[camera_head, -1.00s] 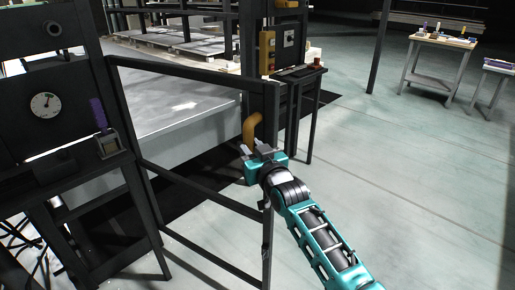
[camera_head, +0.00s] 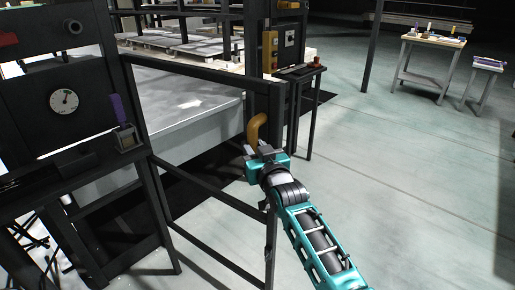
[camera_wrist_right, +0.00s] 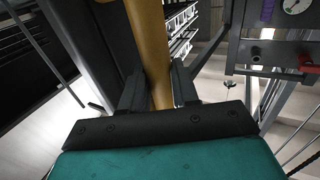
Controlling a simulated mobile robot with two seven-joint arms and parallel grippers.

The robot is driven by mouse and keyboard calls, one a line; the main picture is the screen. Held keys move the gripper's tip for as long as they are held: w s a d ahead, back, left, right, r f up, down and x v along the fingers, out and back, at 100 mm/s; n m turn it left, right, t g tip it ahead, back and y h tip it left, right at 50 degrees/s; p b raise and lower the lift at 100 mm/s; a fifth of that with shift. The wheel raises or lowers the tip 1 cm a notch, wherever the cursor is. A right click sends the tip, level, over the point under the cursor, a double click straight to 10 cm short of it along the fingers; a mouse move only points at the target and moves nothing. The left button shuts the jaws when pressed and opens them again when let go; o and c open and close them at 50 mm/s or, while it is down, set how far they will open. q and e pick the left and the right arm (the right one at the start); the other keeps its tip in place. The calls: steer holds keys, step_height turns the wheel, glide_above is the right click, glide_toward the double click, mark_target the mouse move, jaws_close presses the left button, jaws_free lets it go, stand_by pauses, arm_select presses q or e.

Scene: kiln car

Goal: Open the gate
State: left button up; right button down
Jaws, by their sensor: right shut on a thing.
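The gate is a dark metal frame (camera_head: 205,75) with an open middle and a low crossbar, standing in front of the pale grey kiln car bed. A curved orange-yellow handle (camera_head: 256,127) sits at its right upright. My right gripper (camera_head: 262,151), at the end of a teal arm, is shut on the lower part of this handle. In the right wrist view the handle (camera_wrist_right: 149,40) runs down between the two dark fingers of the gripper (camera_wrist_right: 158,92). The fingers hide its lower end. My left gripper is not in view.
A dark panel with a round gauge (camera_head: 64,101) and a shelf holding a purple-handled device (camera_head: 125,130) stands at the left. A dark side table (camera_head: 303,73) with a red item stands behind the gate. Open floor (camera_head: 400,170) lies to the right.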

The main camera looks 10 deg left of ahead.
steer(key=shift+s+a+r, duration=0.25)
steer(key=shift+a+r, duration=0.1)
steer(key=shift+a, duration=0.25)
steer(key=c, duration=1.2)
jaws_free()
steer(key=shift+a, duration=0.1)
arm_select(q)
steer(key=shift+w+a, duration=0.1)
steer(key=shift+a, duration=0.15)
arm_select(e)
steer(key=o, duration=0.3)
steer(key=shift+w+a+f, duration=0.1)
steer(key=shift+a+f, duration=0.05)
steer(key=shift+f, duration=0.1)
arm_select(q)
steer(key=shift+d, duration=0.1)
arm_select(e)
steer(key=shift+d+f, duration=0.1)
steer(key=shift+d, duration=0.15)
